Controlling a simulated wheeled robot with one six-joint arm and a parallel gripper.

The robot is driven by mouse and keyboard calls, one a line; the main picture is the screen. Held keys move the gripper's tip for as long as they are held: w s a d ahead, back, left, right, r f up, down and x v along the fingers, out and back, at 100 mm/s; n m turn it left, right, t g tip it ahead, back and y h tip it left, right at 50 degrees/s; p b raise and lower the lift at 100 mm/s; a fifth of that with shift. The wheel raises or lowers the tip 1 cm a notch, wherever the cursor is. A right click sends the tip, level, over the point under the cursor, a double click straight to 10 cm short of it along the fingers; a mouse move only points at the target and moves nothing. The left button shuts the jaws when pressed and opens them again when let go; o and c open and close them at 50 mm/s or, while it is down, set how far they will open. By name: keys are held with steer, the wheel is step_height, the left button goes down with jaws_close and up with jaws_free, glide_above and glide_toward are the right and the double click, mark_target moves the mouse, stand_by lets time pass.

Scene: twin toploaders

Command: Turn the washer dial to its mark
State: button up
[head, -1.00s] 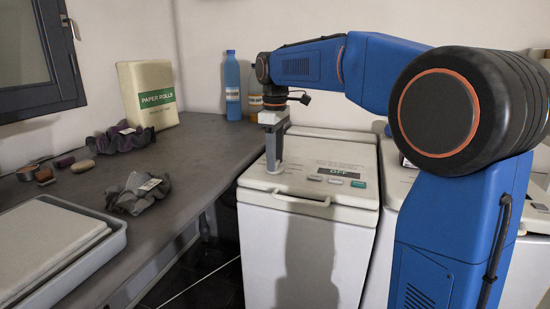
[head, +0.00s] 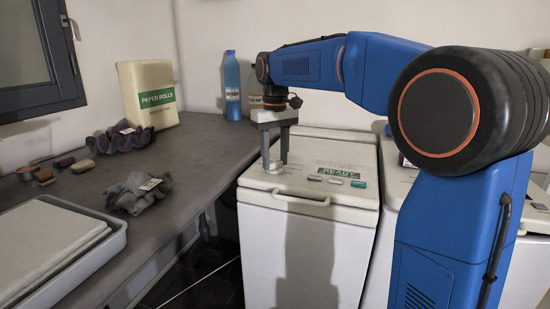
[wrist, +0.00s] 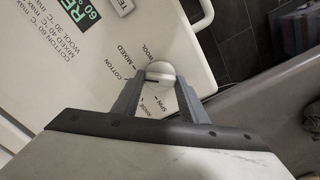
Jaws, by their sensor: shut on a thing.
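The washer (head: 300,240) is a white toploader with a pale lid. Its round white dial (wrist: 159,69) sits on the lid's near left part, with labels such as COTTON, MIXED, WOOL, SPIN and RINSE around it. A dark pointer line on the dial points left in the wrist view, toward the COTTON side. My gripper (head: 275,163) points down at the dial, its two fingers closed on the dial's sides, as also seen in the wrist view (wrist: 160,80).
A grey counter (head: 190,160) stands close on the left, with grey cloth (head: 135,195), a paper rolls pack (head: 148,95) and a blue bottle (head: 232,88). A second white machine (head: 398,185) stands at right.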

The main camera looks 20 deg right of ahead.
mark_target(275, 162)
steer(key=shift+m, duration=0.5)
steer(key=o, duration=1)
steer(key=shift+o, duration=0.2)
steer(key=shift+r, duration=0.1)
step_height(275, 162, up, 17)
steer(key=shift+r, duration=0.1)
